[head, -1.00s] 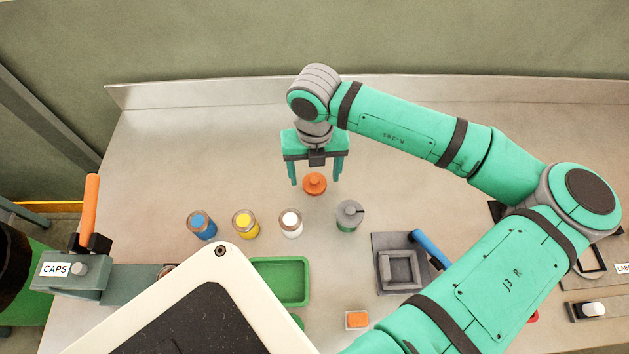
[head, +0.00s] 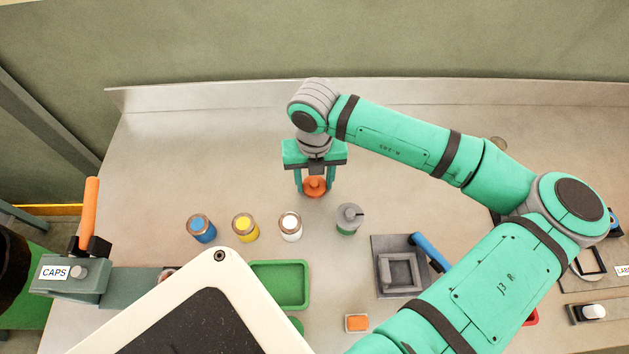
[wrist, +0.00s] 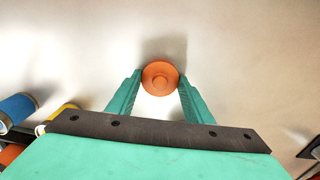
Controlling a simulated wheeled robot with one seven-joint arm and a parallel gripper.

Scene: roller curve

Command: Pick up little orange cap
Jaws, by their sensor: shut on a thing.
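The little orange cap (head: 315,187) is a round disc with a raised knob, at the back middle of the bench. It also shows in the wrist view (wrist: 160,77), between the fingertips. My gripper (head: 314,187) points down at the cap with one finger on each side of it. In the wrist view my gripper (wrist: 160,82) is shut on the cap, with the fingertips at its left and right edges. I cannot tell whether the cap still rests on the bench.
Bottles with blue (head: 202,228), yellow (head: 245,227) and white (head: 290,225) contents stand in front, with a grey-topped bottle (head: 348,219) to the right. A green tray (head: 306,283), a grey fixture (head: 382,280) and a CAPS lever device (head: 75,273) lie nearer. Bench around the cap is clear.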

